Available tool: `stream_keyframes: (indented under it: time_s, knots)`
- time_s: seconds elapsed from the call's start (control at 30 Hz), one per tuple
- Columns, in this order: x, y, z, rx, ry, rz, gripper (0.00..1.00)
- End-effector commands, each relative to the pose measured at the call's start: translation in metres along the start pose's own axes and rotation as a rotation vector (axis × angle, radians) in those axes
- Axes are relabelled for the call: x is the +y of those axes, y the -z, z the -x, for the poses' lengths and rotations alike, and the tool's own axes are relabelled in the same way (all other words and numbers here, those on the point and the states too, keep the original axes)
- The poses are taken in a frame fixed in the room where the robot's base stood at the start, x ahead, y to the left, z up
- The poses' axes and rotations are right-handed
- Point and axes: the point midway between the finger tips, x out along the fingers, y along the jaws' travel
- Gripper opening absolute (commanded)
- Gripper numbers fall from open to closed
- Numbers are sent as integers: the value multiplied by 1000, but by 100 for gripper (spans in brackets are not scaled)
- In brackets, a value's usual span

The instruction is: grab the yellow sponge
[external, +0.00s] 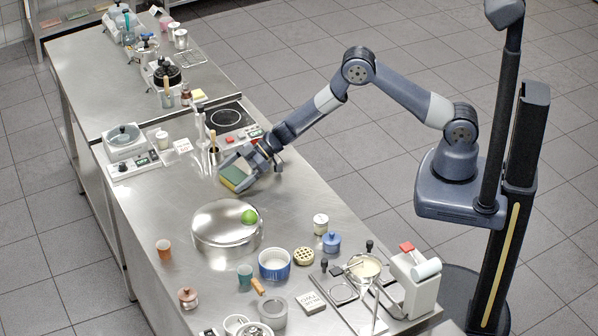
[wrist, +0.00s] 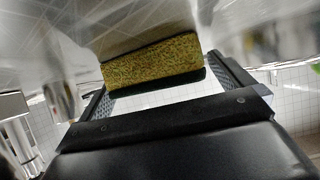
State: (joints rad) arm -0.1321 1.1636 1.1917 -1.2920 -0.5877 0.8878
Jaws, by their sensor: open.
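The yellow sponge (external: 235,174) is at my gripper over the steel counter, with a green side showing in the external view. In the wrist view the sponge (wrist: 152,62) shows a speckled yellow face with a dark green layer along its lower edge. It lies across the space between the two fingertips. My gripper (external: 238,168) is open, and its fingers (wrist: 153,80) stand on either side of the sponge. I cannot tell whether either finger touches it.
A wide round steel pot (external: 212,238) with a green lime (external: 249,217) on top stands nearby on the counter. A utensil holder (external: 214,156) and a black hob (external: 228,116) are behind my gripper. A blue-and-white bowl (external: 274,264) and several small containers crowd the front.

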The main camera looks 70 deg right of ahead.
Motion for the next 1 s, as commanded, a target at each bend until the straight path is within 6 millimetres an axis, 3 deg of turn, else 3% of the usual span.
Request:
stream_keyframes:
  time_s: [0.1,0.5,1.0]
  knots:
    - [0,0,0,0,0,0,100]
    - [0,0,0,1,0,0,68]
    - [0,2,2,1,0,1,65]
